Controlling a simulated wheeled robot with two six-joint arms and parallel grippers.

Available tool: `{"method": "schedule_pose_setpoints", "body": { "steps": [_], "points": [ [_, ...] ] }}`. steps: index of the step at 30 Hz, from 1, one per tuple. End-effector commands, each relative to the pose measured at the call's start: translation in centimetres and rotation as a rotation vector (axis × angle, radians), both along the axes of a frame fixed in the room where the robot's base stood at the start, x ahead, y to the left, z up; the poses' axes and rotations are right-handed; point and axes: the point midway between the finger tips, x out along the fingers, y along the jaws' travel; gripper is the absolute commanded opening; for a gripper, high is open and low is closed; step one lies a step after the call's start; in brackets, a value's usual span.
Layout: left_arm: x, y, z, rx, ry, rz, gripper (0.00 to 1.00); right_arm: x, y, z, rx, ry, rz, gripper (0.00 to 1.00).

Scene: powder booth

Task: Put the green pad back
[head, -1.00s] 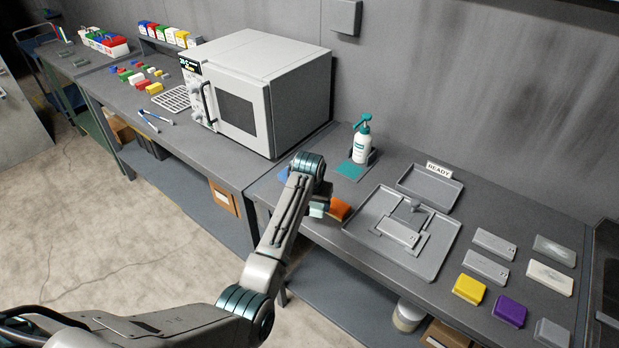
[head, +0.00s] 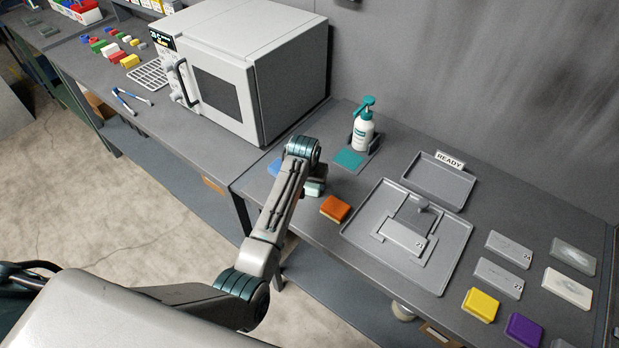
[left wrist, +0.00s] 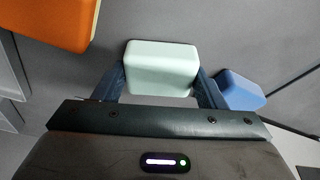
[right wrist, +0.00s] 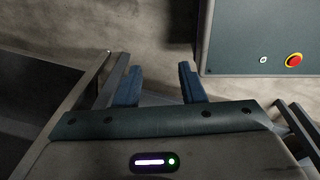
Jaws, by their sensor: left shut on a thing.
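The green pad (left wrist: 161,68), a pale mint block, sits between the fingers of my left gripper (left wrist: 162,82) in the left wrist view. My left gripper is shut on it. In the head view the pad (head: 314,189) shows partly from behind my left arm, at the bench's left part. I cannot tell whether it touches the bench. My right gripper (right wrist: 158,84) is open and empty, over the floor.
A teal square (head: 348,159) lies before the pump bottle (head: 363,130). A grey tray (head: 450,272) with a fixture is to the right, beside a READY tray (head: 462,186). Yellow (head: 481,305) and purple (head: 524,329) pads lie farther right. A white oven (head: 250,70) stands at left.

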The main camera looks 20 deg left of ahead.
Motion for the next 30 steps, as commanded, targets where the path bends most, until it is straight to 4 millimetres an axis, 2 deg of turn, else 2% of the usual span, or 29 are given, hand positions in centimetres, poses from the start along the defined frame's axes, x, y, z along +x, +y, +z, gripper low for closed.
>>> {"method": "schedule_pose_setpoints", "body": {
  "steps": [1,2,5,8,17,23,30],
  "points": [
    [0.0,0.0,0.0,0.0,0.0,0.0,0.43,0.4,-0.1,0.0,-0.001,-0.004,0.0,0.36],
    [0.0,0.0,0.0,0.0,0.0,0.0,0.67,0.6,-0.1,0.0,-0.001,-0.007,0.0,0.36],
    [0.0,0.0,0.0,0.001,0.001,0.0,0.86,1.6,-0.1,0.1,-0.001,-0.02,0.0,0.36],
    [0.0,0.0,0.0,0.001,0.001,0.0,0.87,2.0,-0.2,0.1,-0.001,-0.025,0.001,0.36],
    [-0.1,0.0,0.5,0.0,-0.002,0.0,0.87,1.1,-0.5,-0.3,-0.005,-0.014,0.003,0.36],
    [-0.9,0.0,3.3,0.0,-0.005,0.0,0.87,1.2,-0.5,-1.7,-0.005,-0.015,0.002,0.36],
    [-2.2,-0.1,8.2,-0.001,-0.005,0.0,0.87,1.3,-0.3,-3.6,-0.004,-0.016,0.002,0.36]
  ]
}}
